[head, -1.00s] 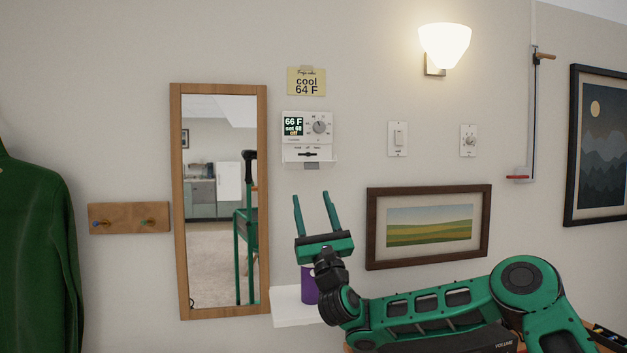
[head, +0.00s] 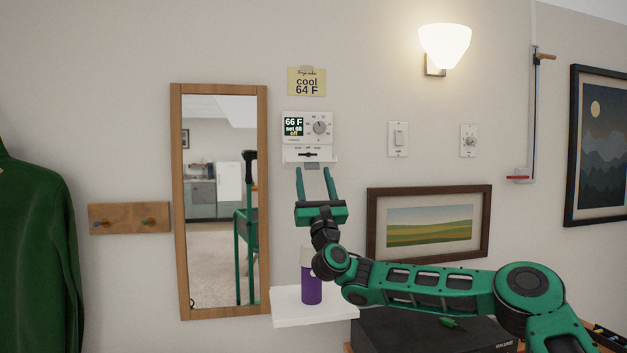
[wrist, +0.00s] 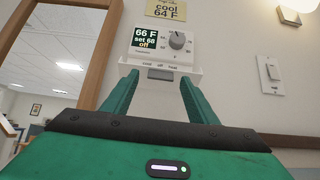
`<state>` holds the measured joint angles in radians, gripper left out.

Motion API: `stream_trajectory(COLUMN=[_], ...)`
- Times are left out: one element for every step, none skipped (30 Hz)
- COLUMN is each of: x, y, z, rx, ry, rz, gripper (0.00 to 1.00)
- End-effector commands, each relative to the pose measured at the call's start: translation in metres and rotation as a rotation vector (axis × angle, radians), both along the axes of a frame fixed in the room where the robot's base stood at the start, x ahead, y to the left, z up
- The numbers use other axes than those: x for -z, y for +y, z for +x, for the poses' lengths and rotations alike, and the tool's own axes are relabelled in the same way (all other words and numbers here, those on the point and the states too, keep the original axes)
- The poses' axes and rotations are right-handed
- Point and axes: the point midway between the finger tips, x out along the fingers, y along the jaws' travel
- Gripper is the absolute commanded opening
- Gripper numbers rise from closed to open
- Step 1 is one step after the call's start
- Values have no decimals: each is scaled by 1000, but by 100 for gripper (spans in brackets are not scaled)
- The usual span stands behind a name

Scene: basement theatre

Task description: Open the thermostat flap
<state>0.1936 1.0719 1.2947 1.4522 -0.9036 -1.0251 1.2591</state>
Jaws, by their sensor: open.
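The white thermostat (head: 308,137) is on the wall, with a display reading 66 F, set 68, off, and a round dial. It also shows in the wrist view (wrist: 160,47). Its lower strip (head: 292,156) carries cool, off and heat labels and a dark slider. A small grey tab (wrist: 160,74) sits at the strip's lower edge; I cannot clearly tell how far the flap is opened. My gripper (head: 313,170) is open and empty, pointing up just below the thermostat. In the wrist view its fingers (wrist: 159,82) stand either side of the tab; contact is unclear.
A yellow note (head: 306,82) reading cool 64 F hangs above. A mirror (head: 177,200) is to the left, a landscape picture (head: 428,225) to the right. A purple bottle (head: 312,290) stands on a white shelf (head: 340,305) below. Light switches (head: 398,139) are right of the thermostat.

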Motion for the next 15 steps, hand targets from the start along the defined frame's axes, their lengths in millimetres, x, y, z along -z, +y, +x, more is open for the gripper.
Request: stream_trajectory(x=[-3,-4,-6,-7,-8,-8,-8,-9,-9,-9,-9,-8,-8,-8,-8], y=[1,1,1,2,2,2,2,2,2,2,2,2,2,2,2], z=[3,5,6,7,8,8,9,9,9,9,9,9,9,9,9], rx=[1,1,1,1,1,0,0,-1,-1,-1,-1,-1,-1,-1,0], ry=[0,0,1,1,1,1,1,1,2,2,2,2,2,2,2], rz=[0,1,0,0,0,1,1,0,0,0,0,0,0,0,-1], gripper=[53,53,53,53,53,53,53,53,53,53,53,53,53,51,41])
